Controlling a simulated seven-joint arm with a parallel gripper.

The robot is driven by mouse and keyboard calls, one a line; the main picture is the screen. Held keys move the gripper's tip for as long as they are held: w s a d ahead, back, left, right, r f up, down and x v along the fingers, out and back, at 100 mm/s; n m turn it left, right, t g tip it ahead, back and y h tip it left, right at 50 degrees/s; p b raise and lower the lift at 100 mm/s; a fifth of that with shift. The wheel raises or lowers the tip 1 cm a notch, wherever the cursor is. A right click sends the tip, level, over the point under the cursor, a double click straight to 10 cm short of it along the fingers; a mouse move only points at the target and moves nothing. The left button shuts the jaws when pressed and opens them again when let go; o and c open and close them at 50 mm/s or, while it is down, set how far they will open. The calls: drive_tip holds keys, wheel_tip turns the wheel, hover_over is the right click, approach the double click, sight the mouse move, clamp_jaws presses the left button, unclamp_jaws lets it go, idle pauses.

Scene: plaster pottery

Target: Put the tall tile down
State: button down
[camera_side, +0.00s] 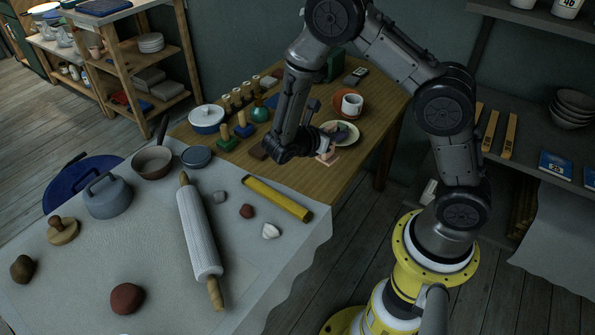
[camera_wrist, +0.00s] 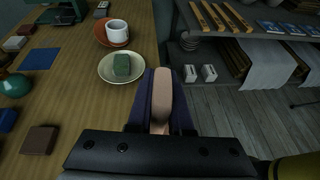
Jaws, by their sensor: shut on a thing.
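The tall tile (camera_wrist: 162,92) is a tan, pinkish upright piece with a rounded end. In the wrist view it stands between the two dark blue fingers of my gripper (camera_wrist: 162,110), which are shut on it. In the side view my gripper (camera_side: 325,147) is low over the wooden table (camera_side: 371,134), near its right edge, in front of the cream plate. A pinkish patch (camera_side: 328,158) shows at the fingertips there. I cannot tell whether the tile touches the table, as the gripper hides its lower end.
A cream plate (camera_wrist: 106,76) holding a green block (camera_wrist: 121,66) is just left of the tile. Beyond it, a white cup (camera_wrist: 117,31) stands on an orange saucer (camera_wrist: 98,38). A brown block (camera_wrist: 40,140) lies to the left. The table edge drops to the floor at right.

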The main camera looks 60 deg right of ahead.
drive_tip(key=s+a+r+n+t, duration=0.1)
drive_tip(key=s+a, duration=0.2)
drive_tip(key=a, duration=0.1)
drive_tip(key=shift+n+t, duration=0.3)
drive_tip(key=shift+w+d+f, duration=0.75)
drive_tip(key=shift+w+f, duration=1.35)
drive_tip(key=shift+w, duration=0.15)
drive_tip(key=shift+w+d+f, duration=0.8)
drive_tip(key=shift+w+f, duration=1.3)
drive_tip(key=shift+w, duration=0.1)
drive_tip(key=shift+w+d+f, duration=0.75)
drive_tip(key=shift+w+f, duration=1.35)
drive_tip(key=shift+w, duration=0.15)
drive_tip(key=c, duration=1.3)
unclamp_jaws()
drive_tip(key=shift+f, duration=0.15)
drive_tip(key=o, duration=0.5)
drive_tip(key=shift+c, duration=0.2)
